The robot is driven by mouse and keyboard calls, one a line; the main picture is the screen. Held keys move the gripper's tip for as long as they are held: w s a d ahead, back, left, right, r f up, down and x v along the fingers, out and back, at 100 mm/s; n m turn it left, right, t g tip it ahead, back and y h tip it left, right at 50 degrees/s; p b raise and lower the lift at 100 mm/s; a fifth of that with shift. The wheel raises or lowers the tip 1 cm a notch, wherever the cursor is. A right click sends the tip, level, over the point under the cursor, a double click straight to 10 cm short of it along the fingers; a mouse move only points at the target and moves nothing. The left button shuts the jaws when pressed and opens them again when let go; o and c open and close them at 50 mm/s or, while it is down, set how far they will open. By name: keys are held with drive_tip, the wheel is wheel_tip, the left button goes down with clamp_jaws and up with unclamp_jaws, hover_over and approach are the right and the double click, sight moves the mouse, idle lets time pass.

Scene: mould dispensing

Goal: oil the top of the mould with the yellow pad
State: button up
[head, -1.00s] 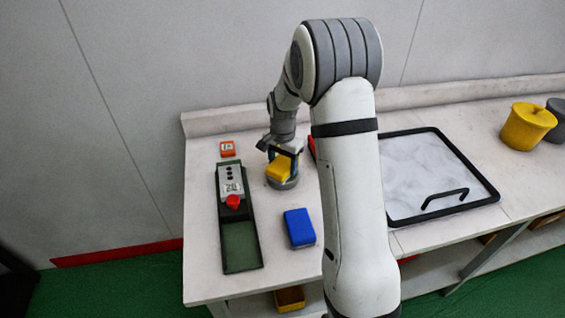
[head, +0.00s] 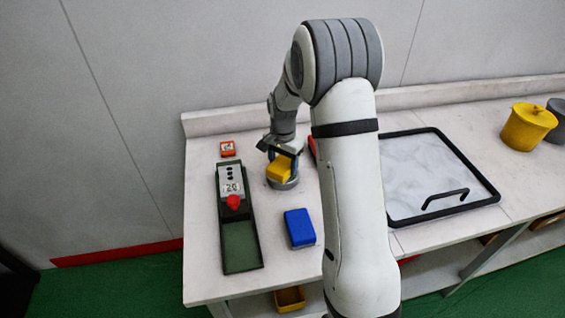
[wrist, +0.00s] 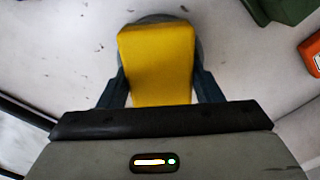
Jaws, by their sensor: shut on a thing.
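My gripper (head: 281,158) is shut on the yellow pad (head: 279,169), over a round grey dish (head: 285,184) on the bench. In the wrist view the yellow pad (wrist: 157,62) sits between the two dark fingers, and the grey dish (wrist: 200,45) shows behind it. The pad covers most of the dish, and I cannot tell whether they touch. No thing is plainly marked as the mould. A grey block (head: 231,183) with dark round spots and a label lies in a long dark green tray (head: 241,245), beside a red knob (head: 233,202).
A blue block (head: 299,228) lies right of the green tray. A small orange-red box (head: 228,149) stands behind it. A black-framed pale panel (head: 425,178) with a handle lies to the right. A yellow pot (head: 528,127) stands far right. My arm hides the bench's middle.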

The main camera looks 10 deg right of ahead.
sight(283, 162)
drive_tip(key=shift+r+p, duration=1.95)
drive_tip(key=shift+r, duration=1.55)
